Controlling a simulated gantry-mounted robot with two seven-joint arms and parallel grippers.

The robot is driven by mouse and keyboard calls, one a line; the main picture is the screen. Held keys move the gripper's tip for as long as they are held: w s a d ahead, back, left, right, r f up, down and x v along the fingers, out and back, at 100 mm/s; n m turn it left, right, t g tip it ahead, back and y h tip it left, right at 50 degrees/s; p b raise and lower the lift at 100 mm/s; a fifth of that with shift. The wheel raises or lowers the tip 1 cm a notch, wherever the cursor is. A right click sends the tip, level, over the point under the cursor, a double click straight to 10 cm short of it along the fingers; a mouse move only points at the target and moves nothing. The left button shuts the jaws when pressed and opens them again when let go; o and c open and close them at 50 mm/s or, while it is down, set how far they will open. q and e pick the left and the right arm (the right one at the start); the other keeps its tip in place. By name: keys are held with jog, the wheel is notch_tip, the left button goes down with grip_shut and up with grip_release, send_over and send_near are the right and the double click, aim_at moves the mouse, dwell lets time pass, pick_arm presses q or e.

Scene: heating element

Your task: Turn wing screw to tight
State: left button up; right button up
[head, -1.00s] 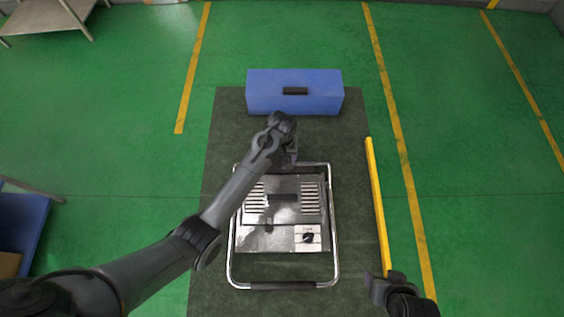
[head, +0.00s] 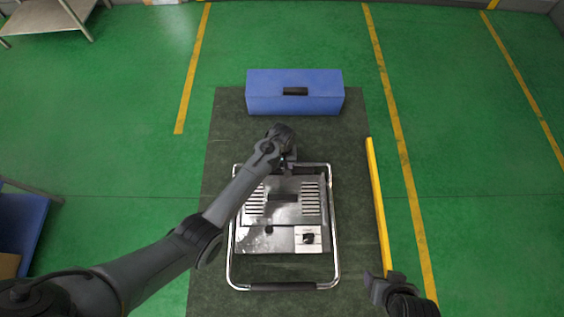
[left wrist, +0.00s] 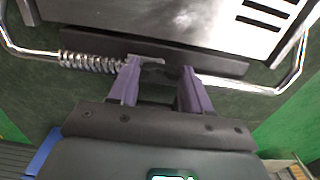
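The heating element is a silver box (head: 283,213) with slotted vents, framed by a chrome tube. My left gripper (head: 288,166) is at the far edge of the box, with its fingertips mostly hidden in the head view. In the left wrist view, its two purple fingers (left wrist: 160,78) are apart, against the dark bar along the box's edge. A small grey piece (left wrist: 152,61), which looks like the wing screw, shows at the left fingertip; I cannot tell whether they touch. My right gripper (head: 379,287) is at the lower right, away from the box, and its finger gap is unclear.
A coil spring (left wrist: 88,62) sits on the chrome tube (left wrist: 30,50) beside the left finger. A blue box (head: 294,104) stands on the dark mat (head: 226,122) beyond the heater. A yellow bar (head: 377,205) lies right of it. A dark knob (head: 308,238) is on the near panel.

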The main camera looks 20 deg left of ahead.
pick_arm(q)
jog(key=c, duration=0.5)
jog(key=shift+c, duration=0.2)
